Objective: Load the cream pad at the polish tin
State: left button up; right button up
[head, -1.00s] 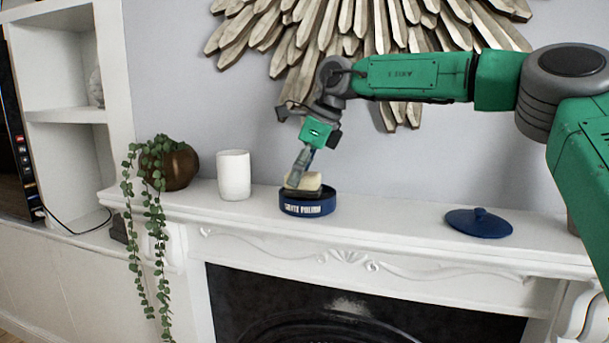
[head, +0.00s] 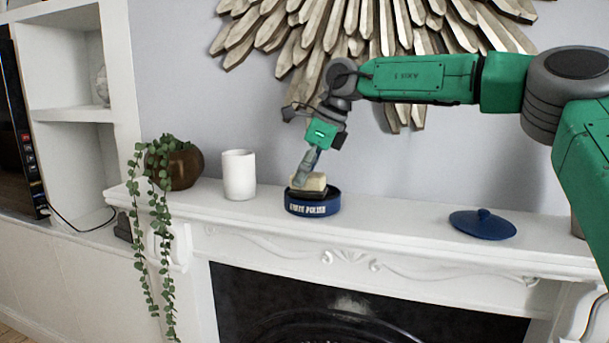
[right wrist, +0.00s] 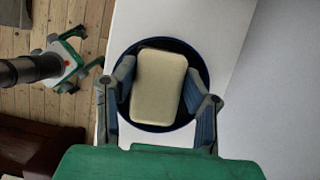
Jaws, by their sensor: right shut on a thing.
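The cream pad (head: 314,181) is a pale rounded block at the mouth of the polish tin (head: 313,209), a round dark blue tin with white lettering. My right gripper (head: 305,184) points down into the tin from above and is shut on the pad. In the right wrist view the pad (right wrist: 159,84) lies between the two fingers, with the tin's dark blue rim (right wrist: 155,42) around it. Part of the pad stands above the rim. Its underside is hidden, so I cannot tell whether it touches the inside of the tin. My left gripper is not in view.
The tin stands on a white mantelpiece (head: 390,222). A white cup (head: 239,176) and a brown pot with a trailing plant (head: 182,168) stand to its left. A blue lid (head: 482,224) lies to the right, with clear shelf between. A wooden sunburst ornament (head: 365,35) hangs behind my arm.

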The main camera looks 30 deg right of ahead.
jog(key=shift+d+f, duration=0.25)
jog(key=shift+d, duration=0.85)
jog(key=shift+a+r, duration=0.1)
jog(key=shift+a, duration=0.35)
jog(key=shift+a+r+p, duration=0.1)
jog(key=shift+a+p, duration=0.2)
jog(key=shift+a, duration=0.15)
jog(key=shift+d+f, duration=0.2)
jog(key=shift+d, duration=0.6)
jog(key=shift+a+r, duration=0.1)
jog(key=shift+a, duration=0.25)
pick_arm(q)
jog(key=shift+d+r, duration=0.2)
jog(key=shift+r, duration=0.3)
pick_arm(e)
jog(key=shift+a, duration=0.3)
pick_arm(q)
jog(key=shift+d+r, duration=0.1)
pick_arm(e)
jog(key=shift+d, duration=0.15)
jog(key=shift+d+p, duration=0.3)
jog(key=shift+d, duration=0.1)
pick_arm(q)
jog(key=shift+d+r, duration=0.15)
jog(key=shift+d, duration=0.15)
